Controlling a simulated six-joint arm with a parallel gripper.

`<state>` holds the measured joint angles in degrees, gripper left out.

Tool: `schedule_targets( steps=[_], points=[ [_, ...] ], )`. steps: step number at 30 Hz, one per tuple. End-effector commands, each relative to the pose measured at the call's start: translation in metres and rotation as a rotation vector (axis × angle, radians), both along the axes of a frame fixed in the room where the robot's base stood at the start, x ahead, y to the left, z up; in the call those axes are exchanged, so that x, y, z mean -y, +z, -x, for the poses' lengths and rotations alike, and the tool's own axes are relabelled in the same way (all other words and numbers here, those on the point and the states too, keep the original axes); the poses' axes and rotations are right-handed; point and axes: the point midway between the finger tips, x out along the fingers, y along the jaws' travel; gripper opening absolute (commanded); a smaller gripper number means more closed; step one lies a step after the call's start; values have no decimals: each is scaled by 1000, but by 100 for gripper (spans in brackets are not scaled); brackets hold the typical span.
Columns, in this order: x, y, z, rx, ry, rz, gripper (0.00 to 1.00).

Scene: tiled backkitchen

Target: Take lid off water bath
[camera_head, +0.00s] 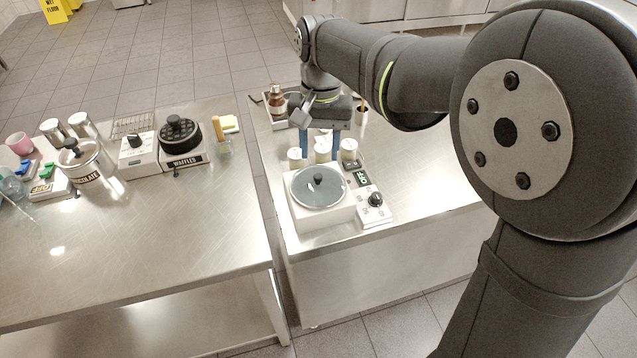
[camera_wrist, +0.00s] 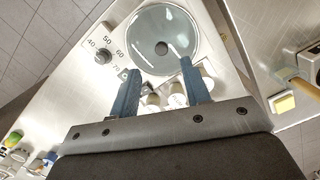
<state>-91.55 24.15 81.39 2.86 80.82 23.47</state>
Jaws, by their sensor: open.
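The water bath (camera_head: 308,217) is a white box on the right-hand steel table, with a dial and a small display on its right side. Its round glass lid (camera_head: 300,190) lies on top, with a dark knob (camera_head: 318,179) at the centre.
Several cream-topped jars (camera_head: 349,146) stand just behind the bath, close to my fingers. A brown bottle (camera_head: 277,101) stands in a tray at the back. On the left table are a waffle maker (camera_head: 181,140) and a chocolate pot (camera_head: 88,162). A gap separates the tables; the left table's front (camera_head: 150,240) is clear.

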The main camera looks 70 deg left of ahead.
Motion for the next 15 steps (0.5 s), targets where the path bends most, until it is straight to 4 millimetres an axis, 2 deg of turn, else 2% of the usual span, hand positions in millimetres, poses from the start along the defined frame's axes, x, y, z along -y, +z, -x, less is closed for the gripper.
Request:
schedule_targets(
  steps=[7,15],
  points=[
    [2,-18,2,0,1,1,43],
    [6,-56,6,0,1,1,43]
  ],
)
